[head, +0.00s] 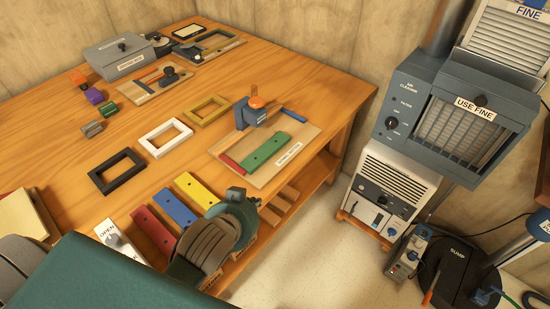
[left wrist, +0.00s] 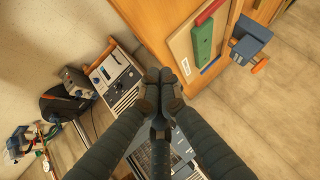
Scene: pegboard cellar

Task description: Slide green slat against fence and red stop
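The green slat (head: 265,150) lies flat on a light wooden board near the bench's right end; it also shows in the left wrist view (left wrist: 204,45). The short red stop (head: 231,163) lies across its left end, so close that I cannot tell if they touch. A blue bar (head: 294,114) lies across the board's far end, apart from the slat. No part is labelled as the fence. My left gripper (head: 236,196) is by the bench's front edge, clear of the slat; its fingertips meet in the left wrist view (left wrist: 160,88), holding nothing visible. My right gripper is not seen.
A blue block with an orange knob (head: 252,110) stands on the board behind the slat. Red, blue and yellow slats (head: 175,208) lie near the front edge, left of my gripper. Three frames (head: 166,136) lie mid-bench. An air cleaner (head: 450,120) stands right of the bench.

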